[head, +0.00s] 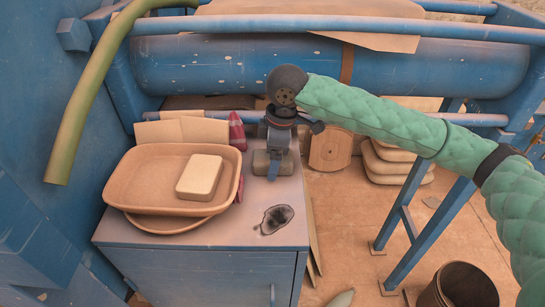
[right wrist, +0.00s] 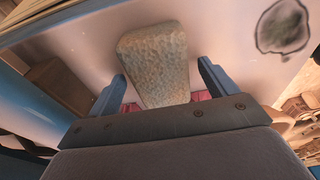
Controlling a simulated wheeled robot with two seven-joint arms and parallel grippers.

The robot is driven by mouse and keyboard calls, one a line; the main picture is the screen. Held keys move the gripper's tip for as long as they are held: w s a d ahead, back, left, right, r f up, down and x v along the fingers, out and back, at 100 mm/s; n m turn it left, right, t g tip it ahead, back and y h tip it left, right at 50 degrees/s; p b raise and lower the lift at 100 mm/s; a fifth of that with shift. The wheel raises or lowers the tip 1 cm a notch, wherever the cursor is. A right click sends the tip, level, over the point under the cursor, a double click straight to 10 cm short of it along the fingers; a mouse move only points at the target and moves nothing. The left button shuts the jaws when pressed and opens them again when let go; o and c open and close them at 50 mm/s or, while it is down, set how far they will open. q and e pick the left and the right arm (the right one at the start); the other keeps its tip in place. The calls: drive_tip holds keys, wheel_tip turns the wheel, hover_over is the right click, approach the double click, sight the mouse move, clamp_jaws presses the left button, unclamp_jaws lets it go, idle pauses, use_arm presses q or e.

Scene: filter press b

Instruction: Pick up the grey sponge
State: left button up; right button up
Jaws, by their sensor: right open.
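The grey sponge (right wrist: 153,58) is a rough, rounded block on the cabinet top, large in the right wrist view. In the head view it (head: 288,167) is partly hidden under my right gripper (head: 272,172). My right gripper, also in the right wrist view (right wrist: 162,72), is open, with one blue finger on each side of the sponge's near part. Gaps show between fingers and sponge, so it is not gripped. The exact height of the fingers over the top is hard to tell. My left gripper is not in view.
A tan tray (head: 128,190) holding a pale block (head: 201,177) stands left of the sponge. Red objects (head: 237,130) lie behind the tray. A dark stain (head: 276,219) marks the cabinet top (head: 180,236). A blue pipe (head: 230,68) and rail (head: 330,27) run behind.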

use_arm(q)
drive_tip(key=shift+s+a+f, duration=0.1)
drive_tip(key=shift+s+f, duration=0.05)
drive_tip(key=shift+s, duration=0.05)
use_arm(e)
drive_tip(key=shift+f, duration=0.35)
drive_tip(key=c, duration=1.1)
drive_tip(key=shift+o, duration=0.2)
drive_tip(key=shift+r, duration=0.1)
